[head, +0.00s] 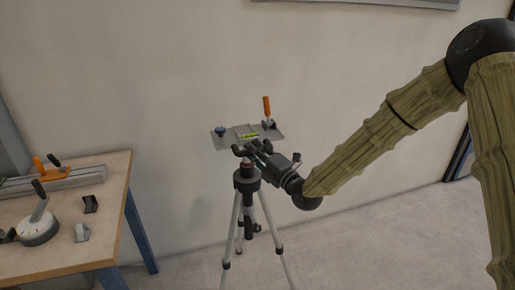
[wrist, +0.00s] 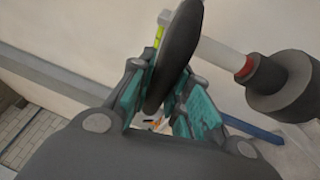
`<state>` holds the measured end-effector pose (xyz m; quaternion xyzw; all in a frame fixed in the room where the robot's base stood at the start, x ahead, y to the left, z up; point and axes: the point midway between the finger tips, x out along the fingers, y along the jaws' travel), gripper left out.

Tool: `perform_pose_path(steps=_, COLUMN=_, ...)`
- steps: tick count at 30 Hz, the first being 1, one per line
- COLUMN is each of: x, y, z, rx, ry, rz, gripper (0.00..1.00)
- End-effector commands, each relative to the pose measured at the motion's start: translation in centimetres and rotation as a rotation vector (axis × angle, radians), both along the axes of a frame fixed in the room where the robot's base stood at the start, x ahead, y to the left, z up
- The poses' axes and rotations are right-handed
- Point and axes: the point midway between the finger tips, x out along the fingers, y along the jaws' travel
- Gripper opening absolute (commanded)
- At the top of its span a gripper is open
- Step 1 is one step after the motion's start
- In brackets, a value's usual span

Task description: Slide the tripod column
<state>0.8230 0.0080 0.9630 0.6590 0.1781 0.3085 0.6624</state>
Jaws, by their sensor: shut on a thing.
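The tripod (head: 247,184) stands upright on three pale legs, with a dark collar at its top. In the wrist view its column (wrist: 221,54) is a short pale rod. It has a red ring next to the dark collar (wrist: 281,84), and a dark, flat, rounded head piece (wrist: 174,58) at the other end. My gripper (head: 252,148) reaches the tripod's top from the right. In the wrist view its teal-padded fingers (wrist: 155,105) are shut on the dark head piece. The exact contact is partly hidden.
A flat grey plate (head: 222,142) with a yellow-green level, an orange-handled clamp (head: 267,108) and a blue knob (head: 220,131) sits above the tripod. A wooden workbench (head: 75,245) with tools stands at left. The wall is close behind; floor at right is clear.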

Motion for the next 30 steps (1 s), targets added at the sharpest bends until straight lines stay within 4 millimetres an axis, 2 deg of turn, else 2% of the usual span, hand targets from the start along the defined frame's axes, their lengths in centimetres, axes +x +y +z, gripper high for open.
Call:
perform_pose_path(steps=1, x=-0.1, y=0.0, z=-1.6, rx=-0.004, ry=0.004, rz=0.002, gripper=0.0)
perform_pose_path(steps=12, x=-0.1, y=0.0, z=-6.3, rx=-0.004, ry=0.004, rz=0.002, gripper=0.0)
perform_pose_path(steps=26, x=-0.1, y=0.0, z=-6.7, rx=-0.002, ry=0.004, rz=0.002, gripper=0.0)
perform_pose_path(steps=27, x=-0.1, y=0.0, z=-6.7, rx=-0.002, ry=0.004, rz=0.002, gripper=0.22)
perform_pose_path(steps=30, x=-0.1, y=0.0, z=-6.7, rx=-0.002, ry=0.003, rz=0.002, gripper=0.4)
